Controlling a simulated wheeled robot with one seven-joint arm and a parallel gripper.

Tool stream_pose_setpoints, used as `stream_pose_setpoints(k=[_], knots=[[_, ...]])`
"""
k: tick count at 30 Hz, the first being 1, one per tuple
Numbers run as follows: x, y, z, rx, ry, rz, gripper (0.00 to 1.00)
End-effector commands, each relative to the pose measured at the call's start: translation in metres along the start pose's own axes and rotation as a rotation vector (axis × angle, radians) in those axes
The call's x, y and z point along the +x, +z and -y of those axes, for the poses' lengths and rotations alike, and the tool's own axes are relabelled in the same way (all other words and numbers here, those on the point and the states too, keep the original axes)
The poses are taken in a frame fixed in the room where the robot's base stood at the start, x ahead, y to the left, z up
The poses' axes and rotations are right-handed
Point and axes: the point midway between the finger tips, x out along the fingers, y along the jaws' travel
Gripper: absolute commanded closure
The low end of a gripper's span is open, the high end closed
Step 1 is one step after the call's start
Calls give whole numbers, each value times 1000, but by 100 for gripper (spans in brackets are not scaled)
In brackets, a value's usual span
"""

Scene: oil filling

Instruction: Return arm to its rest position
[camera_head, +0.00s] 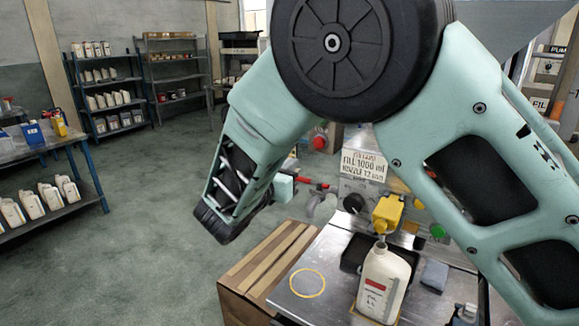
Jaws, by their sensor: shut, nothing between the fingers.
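My teal arm fills the upper middle and right of the head view, with a large black round joint at the top. Its forearm slants down to the left and ends in a black joint over the floor. I cannot make out my gripper or its fingers. Below the arm, a white jug (384,285) with a red and white label stands upright on a metal worktop (322,262). A yellow part (387,213) is just above and behind the jug's neck. My arm is apart from the jug.
A yellow ring (307,283) lies on the worktop left of the jug, and a grey-blue block (434,275) sits right of it. Blue shelves (108,92) and a bench (35,150) stand left. The floor (150,230) between is clear.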

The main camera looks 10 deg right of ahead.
Motion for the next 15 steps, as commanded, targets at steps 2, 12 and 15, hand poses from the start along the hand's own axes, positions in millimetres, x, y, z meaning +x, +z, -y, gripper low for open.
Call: stream_pose_setpoints(k=[2, 12, 15], knots=[[0, 0, 0, 0, 0, 0, 100], [0, -14, 31, 72, -83, -140, 100], [-13, -34, 74, 188, -209, -340, 100]])
